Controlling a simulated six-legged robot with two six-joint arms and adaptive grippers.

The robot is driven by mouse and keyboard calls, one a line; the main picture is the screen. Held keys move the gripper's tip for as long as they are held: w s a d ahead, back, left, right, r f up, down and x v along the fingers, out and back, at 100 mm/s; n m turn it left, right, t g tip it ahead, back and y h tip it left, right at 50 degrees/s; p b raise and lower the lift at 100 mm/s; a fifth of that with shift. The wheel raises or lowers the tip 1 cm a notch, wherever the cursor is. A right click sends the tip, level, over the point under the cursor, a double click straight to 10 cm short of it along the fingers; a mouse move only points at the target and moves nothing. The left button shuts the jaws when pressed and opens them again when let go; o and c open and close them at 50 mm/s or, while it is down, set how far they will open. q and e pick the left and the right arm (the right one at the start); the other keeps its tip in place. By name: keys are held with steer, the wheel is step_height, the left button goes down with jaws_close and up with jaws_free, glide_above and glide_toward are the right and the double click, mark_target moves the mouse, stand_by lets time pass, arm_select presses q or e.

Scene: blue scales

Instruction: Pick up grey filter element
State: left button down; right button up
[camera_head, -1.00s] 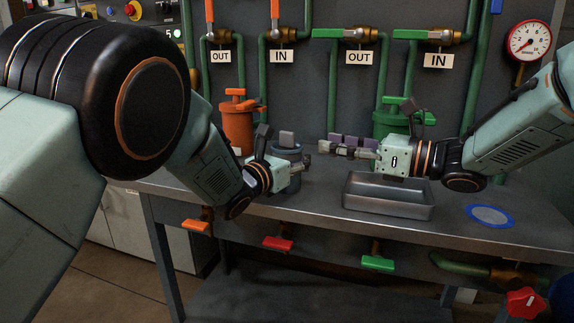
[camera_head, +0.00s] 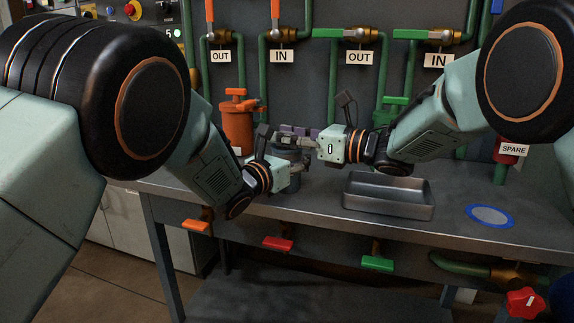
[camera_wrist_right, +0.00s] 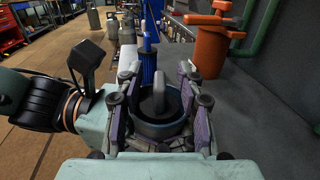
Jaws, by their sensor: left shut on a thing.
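The grey filter element (camera_wrist_right: 159,98) stands in a round blue-grey housing (camera_wrist_right: 160,130) in the right wrist view. Its upright grip faces the camera. The housing (camera_head: 288,154) also shows on the bench in the head view, partly covered by both grippers. My left gripper (camera_head: 299,165) is shut on the housing's side. My right gripper (camera_head: 287,136) is above the housing. Its purple-padded fingers (camera_wrist_right: 158,92) stand apart, one on each side of the filter element's grip. I see no clear contact between pads and grip.
An empty grey metal tray (camera_head: 388,197) stands to the right on the bench (camera_head: 325,207). A blue-rimmed disc (camera_head: 490,216) lies further right. An orange canister (camera_head: 237,125) and green pipes stand behind, along the wall.

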steer(key=shift+c, duration=0.2)
jaws_close()
steer(key=shift+r, duration=0.15)
stand_by(0.4)
step_height(320, 180, up, 18)
stand_by(0.4)
arm_select(q)
steer(key=shift+c, duration=2.4)
jaws_free()
steer(key=shift+s+a, duration=0.1)
